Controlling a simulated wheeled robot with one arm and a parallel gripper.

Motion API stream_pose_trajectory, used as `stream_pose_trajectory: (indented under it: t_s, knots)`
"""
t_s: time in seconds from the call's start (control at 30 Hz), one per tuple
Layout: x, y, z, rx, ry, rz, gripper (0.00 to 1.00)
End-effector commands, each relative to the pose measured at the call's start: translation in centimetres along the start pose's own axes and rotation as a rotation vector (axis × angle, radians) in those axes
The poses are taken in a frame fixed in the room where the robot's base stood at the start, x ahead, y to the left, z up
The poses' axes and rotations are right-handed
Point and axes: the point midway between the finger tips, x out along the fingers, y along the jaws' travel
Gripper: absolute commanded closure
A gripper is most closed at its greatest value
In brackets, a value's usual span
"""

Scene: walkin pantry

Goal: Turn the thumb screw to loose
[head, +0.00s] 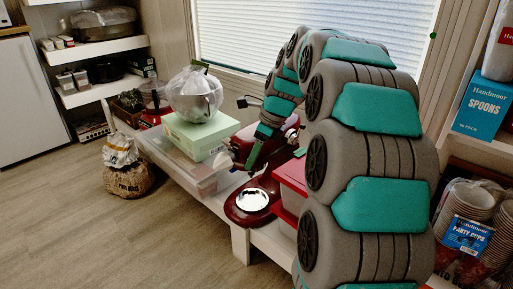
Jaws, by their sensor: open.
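A dark red stand mixer (236,213) stands on the low white bench, with a round silver plate or shallow bowl (252,200) on its base. Its body is partly hidden behind my arm. My gripper (252,164) is at the mixer's head, pointing down, above the silver plate. It is open, and nothing shows held in it. A small silver part shows on the mixer just right of my wrist. I cannot make out which part is the thumb screw, and I cannot tell whether my gripper touches the mixer.
A clear bin (200,178) with a pale green box (198,136) and a bagged pot (194,95) stands left of the mixer. A red container (291,183) is close on the right. Party cups (468,220) are at far right. Sacks (127,178) sit on the open floor.

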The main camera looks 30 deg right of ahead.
Motion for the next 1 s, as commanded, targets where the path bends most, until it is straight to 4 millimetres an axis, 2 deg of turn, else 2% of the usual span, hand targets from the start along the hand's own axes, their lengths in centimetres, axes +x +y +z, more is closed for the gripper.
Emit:
stream_pose_trajectory:
  t_s: [0.03, 0.1, 0.2, 0.27, 0.47, 0.9, 1.0]
  knots:
    - [-0.9, -2.0, -0.1, 0.099, -0.015, -0.011, 0.45]
    - [-1.7, -4.0, -0.2, 0.220, -0.038, -0.026, 0.45]
    - [-2.2, -6.0, -0.5, 0.340, -0.059, -0.035, 0.45]
    - [-2.3, -6.6, -0.6, 0.379, -0.066, -0.038, 0.45]
    - [-1.6, -6.9, -0.6, 0.407, -0.071, -0.039, 0.45]
    - [4.5, -7.2, -0.3, 0.405, -0.069, -0.037, 0.45]
    - [5.3, -7.2, -0.2, 0.405, -0.070, -0.039, 0.45]
